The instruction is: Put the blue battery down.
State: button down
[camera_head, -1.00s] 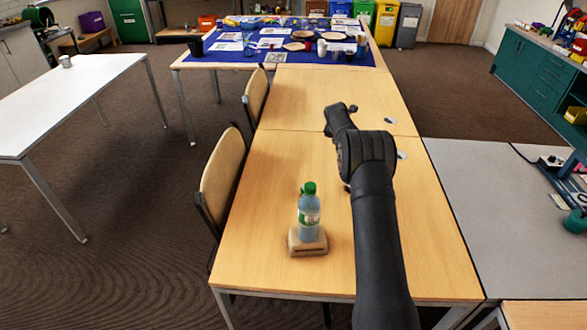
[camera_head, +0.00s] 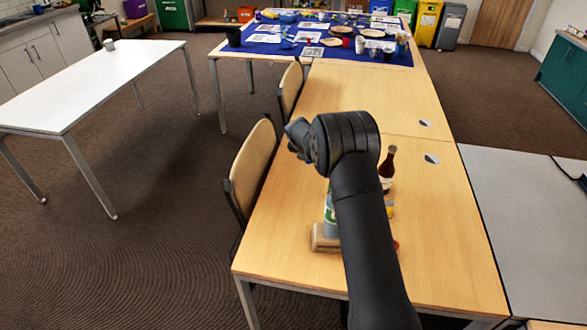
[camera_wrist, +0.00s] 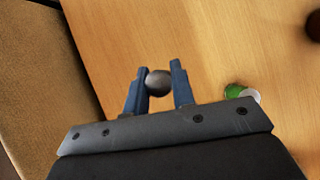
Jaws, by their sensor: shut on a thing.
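My gripper (camera_wrist: 160,78) is shut on a small grey rounded thing (camera_wrist: 158,83), held between its blue fingers in the wrist view. No blue shows on this thing, so I cannot tell by its colour whether it is the blue battery. In the head view my gripper (camera_head: 298,141) is above the left part of the near wooden table (camera_head: 430,235), largely hidden behind my wrist. Bare tabletop lies below the held thing in the wrist view, with a gap I cannot measure. No other blue battery is seen.
A bottle (camera_head: 328,215) on a tan block (camera_head: 321,240) is partly behind my arm; its green cap (camera_wrist: 233,90) shows in the wrist view. A dark sauce bottle (camera_head: 387,169) stands right of my arm. A chair (camera_head: 252,164) borders the table's left edge.

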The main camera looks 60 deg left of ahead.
jog(key=s+a+f, duration=0.2)
jog(key=a, duration=0.1)
jog(key=s+a+f, duration=0.1)
jog(key=a, duration=0.1)
jog(key=shift+s+f, duration=0.15)
jog(key=shift+f, duration=2.1)
jog(key=shift+f, duration=0.15)
jog(key=c, duration=1.2)
grip_release()
jog(key=v, duration=1.2)
